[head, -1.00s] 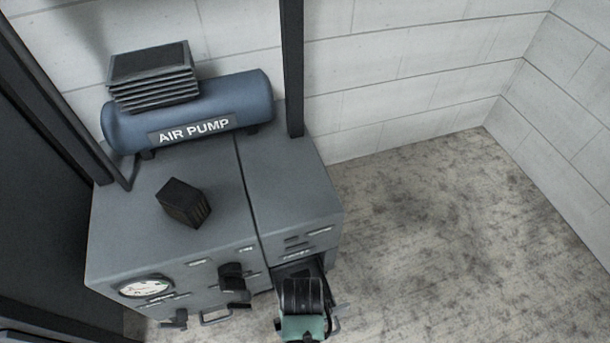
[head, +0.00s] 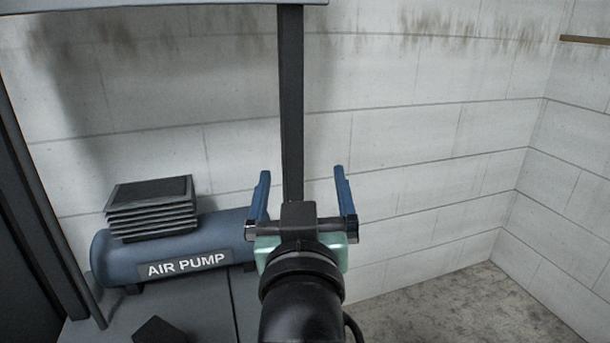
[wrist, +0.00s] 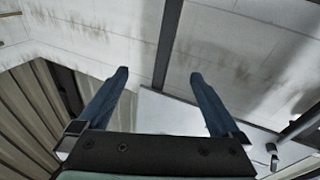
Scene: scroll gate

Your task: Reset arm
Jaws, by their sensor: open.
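My gripper (head: 302,190) is raised in the middle of the head view, with its two blue fingers spread apart and pointing up and away. It is open and nothing is between the fingers. In the wrist view my gripper (wrist: 158,85) also shows open and empty, with the white block wall behind it. In the head view the gripper overlaps the dark vertical post and hides part of it and the right end of the air pump.
The blue air pump (head: 180,252) sits on the grey cabinet (head: 215,310) at left. A small dark block (head: 160,331) shows at the bottom edge. A dark post (head: 291,100) rises behind my gripper. Bare floor (head: 450,315) lies at right.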

